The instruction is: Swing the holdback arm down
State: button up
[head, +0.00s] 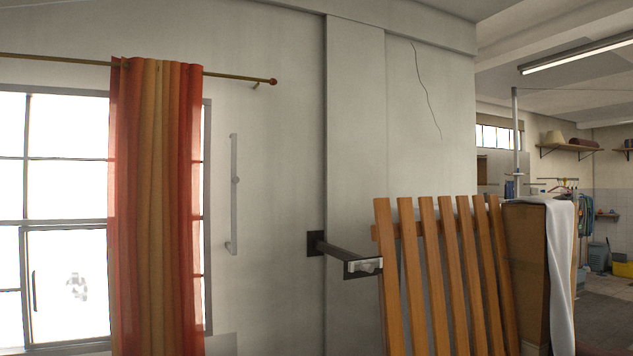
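A slim pale grey bar (234,205), which looks like the holdback arm, stands upright against the wall just right of the curtain. It has a small knob partway along it and a short piece sticking out to the left at its lower end. I cannot tell which of these is its pivot. The red and orange curtain (157,205) hangs straight from its rod, apart from the bar.
A dark bracket (338,254) with a metal end juts from the wall right of the bar. Wooden slats (428,275) and a cardboard box (526,270) with white cloth stand at the right. The wall around the bar is clear. A window (65,190) is at left.

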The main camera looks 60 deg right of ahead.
aim_at(235, 179)
jog(key=z, duration=1.25)
jog(key=i, duration=0.15)
jog(key=u, duration=0.05)
